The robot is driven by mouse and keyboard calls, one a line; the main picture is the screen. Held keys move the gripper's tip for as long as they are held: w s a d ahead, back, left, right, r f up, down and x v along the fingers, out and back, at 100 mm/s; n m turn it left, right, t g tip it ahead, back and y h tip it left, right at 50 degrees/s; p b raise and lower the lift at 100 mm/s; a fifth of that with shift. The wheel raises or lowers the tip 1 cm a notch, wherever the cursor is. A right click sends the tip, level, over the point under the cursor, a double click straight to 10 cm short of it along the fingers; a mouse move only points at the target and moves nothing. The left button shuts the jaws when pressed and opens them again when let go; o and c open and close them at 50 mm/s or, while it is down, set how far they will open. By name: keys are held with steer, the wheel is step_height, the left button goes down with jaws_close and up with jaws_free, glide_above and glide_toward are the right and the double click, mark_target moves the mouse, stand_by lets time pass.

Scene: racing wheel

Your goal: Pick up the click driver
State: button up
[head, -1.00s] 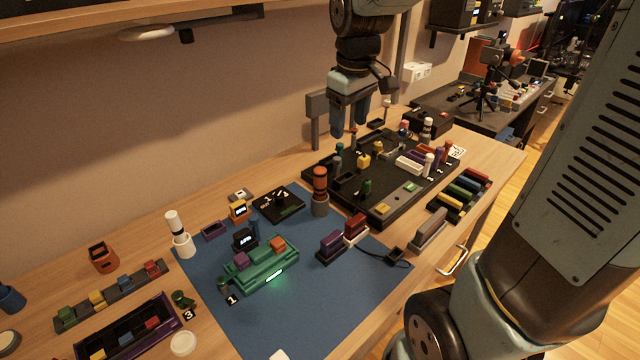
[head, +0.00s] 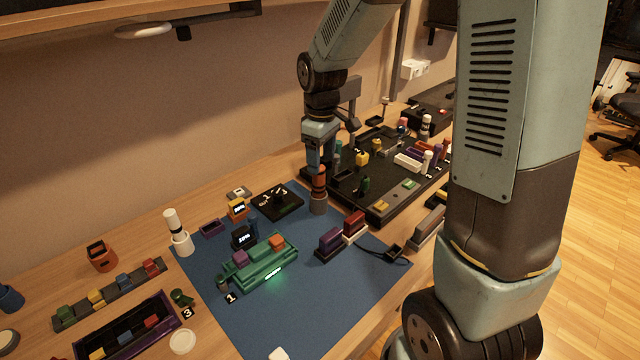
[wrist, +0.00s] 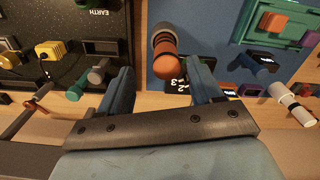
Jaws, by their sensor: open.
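The click driver, which I take to be the orange-and-black handled tool (head: 319,186), stands upright in a grey round holder (head: 319,206) at the back right of the blue mat. In the wrist view its rounded orange end (wrist: 166,62) points towards me, between the lines of the two fingers. My gripper (head: 317,165) is open, pointing down at the top of the handle. In the wrist view my gripper (wrist: 160,80) has its blue fingers on either side of the handle, with a gap showing on both sides. The driver's lower end is hidden in the holder.
A black board (head: 345,190) with several small parts stands close to the right. A black tile (head: 277,203) lies left of the driver, and a green fixture (head: 262,265) is in front of it. The mat's (head: 330,300) front part is clear.

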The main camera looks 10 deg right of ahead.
mark_target(319, 178)
steer(key=shift+s+a+f, duration=0.1)
steer(key=shift+a+f, duration=0.05)
steer(key=shift+f, duration=1.5)
steer(key=shift+s+a+f, duration=0.1)
steer(key=shift+a+f, duration=0.05)
steer(key=shift+f, duration=1.5)
jaws_close()
steer(key=shift+r, duration=0.1)
